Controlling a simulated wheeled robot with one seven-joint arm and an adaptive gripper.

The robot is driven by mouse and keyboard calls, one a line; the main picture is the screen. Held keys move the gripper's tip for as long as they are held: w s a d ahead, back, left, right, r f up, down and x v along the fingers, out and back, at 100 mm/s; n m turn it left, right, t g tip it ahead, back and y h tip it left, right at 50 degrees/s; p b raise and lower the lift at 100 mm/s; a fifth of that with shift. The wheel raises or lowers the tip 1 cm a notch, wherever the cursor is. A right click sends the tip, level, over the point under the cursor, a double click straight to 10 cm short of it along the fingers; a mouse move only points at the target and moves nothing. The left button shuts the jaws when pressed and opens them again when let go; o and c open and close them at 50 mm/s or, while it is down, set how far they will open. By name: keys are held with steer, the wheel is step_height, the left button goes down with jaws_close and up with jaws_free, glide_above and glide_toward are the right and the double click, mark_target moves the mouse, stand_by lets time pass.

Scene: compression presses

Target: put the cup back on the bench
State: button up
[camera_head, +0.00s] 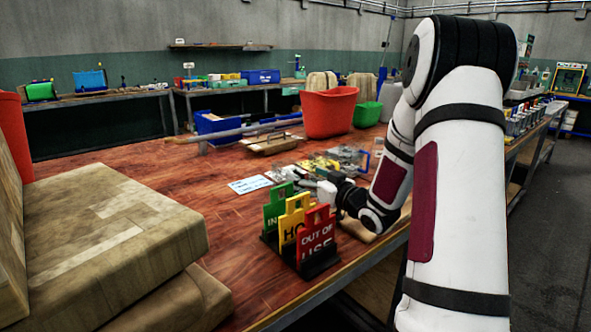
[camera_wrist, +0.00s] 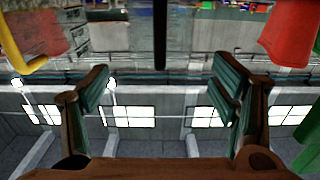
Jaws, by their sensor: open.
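The bench (camera_head: 130,165) has a reddish wooden top and runs across the head view. I cannot make out a cup for certain in either view. My gripper (camera_wrist: 160,95) shows in the wrist view with its two dark, teal-padded fingers spread apart and nothing between them. In the head view my arm reaches over the bench's right side, and its end is low behind the sign stand, partly hidden by the signs.
Green (camera_head: 276,207), yellow (camera_head: 291,224) and red (camera_head: 316,238) signs stand close in front of my gripper. Thick wooden blocks (camera_head: 110,230) fill the near left. A red bucket (camera_head: 329,112) and a green bucket (camera_head: 367,115) stand farther back. Bare bench top lies left of the signs.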

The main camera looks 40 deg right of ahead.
steer(key=shift+s, duration=2.25)
steer(key=shift+s+d, duration=0.1)
steer(key=shift+d, duration=0.05)
